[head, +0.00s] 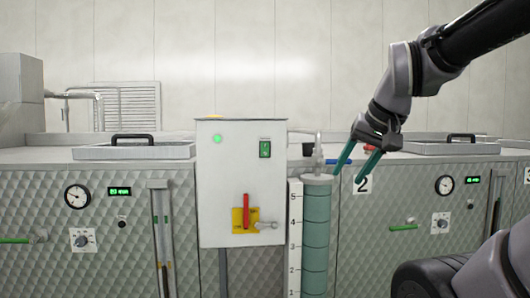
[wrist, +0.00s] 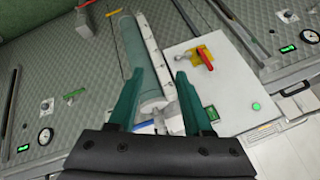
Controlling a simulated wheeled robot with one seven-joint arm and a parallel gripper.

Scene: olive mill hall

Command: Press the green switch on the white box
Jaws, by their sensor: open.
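The white box (head: 222,170) stands upright in front of the steel tanks, left of centre in the head view. The green switch (head: 265,149) is on its upper right face, and a round green light (head: 217,139) is at its upper left. In the wrist view the white box (wrist: 225,85) is at the right, with the green switch (wrist: 212,113) just right of the right finger. My gripper (head: 357,168) is open and empty, to the right of the box and apart from it. Its teal fingers also show in the wrist view (wrist: 152,85).
A red lever on a yellow plate (head: 244,217) sits low on the box. A teal cylinder (head: 316,235) with a numbered scale (head: 294,240) stands right of the box, below my gripper. Tanks with gauges (head: 77,197) and lids (head: 135,151) line both sides.

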